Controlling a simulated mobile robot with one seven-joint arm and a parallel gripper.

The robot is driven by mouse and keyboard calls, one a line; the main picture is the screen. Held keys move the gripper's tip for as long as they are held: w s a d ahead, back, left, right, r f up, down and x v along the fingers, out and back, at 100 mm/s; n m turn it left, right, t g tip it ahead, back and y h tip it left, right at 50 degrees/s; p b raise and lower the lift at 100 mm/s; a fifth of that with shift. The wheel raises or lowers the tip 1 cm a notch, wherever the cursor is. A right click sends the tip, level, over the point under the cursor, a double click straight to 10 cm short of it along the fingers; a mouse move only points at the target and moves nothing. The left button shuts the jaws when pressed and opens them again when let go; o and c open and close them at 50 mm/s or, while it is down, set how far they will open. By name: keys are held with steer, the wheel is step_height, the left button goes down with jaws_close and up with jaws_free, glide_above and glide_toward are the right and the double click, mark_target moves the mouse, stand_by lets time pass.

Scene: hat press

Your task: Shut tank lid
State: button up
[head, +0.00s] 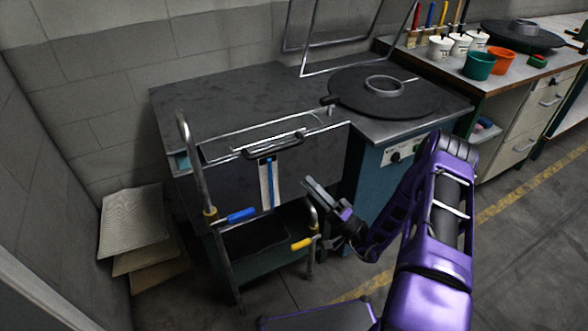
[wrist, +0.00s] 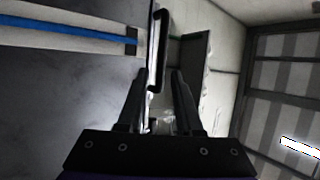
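The tank (head: 180,162) is built into the front left of a dark-topped workbench. A flat dark panel with a black bar handle (head: 275,146), apparently the tank lid (head: 318,152), stands steeply at the tank's front. A pale strip with a blue line (head: 269,184) runs down the panel. In the wrist view, the panel (wrist: 70,100) fills the left side, and the handle (wrist: 157,50) lies ahead, beyond the fingertips. My gripper (head: 322,195) is below and right of the handle in the head view. Its two fingers (wrist: 157,95) are apart with nothing held between them.
A metal frame with blue (head: 241,215) and yellow (head: 302,244) grips stands before the tank. A round dark press plate (head: 385,98) sits on the bench's right. Pots, including a green one (head: 479,66), stand on the counter behind. Pale sheets (head: 134,222) lean at left.

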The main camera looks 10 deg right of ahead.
steer(key=shift+v, duration=2.2)
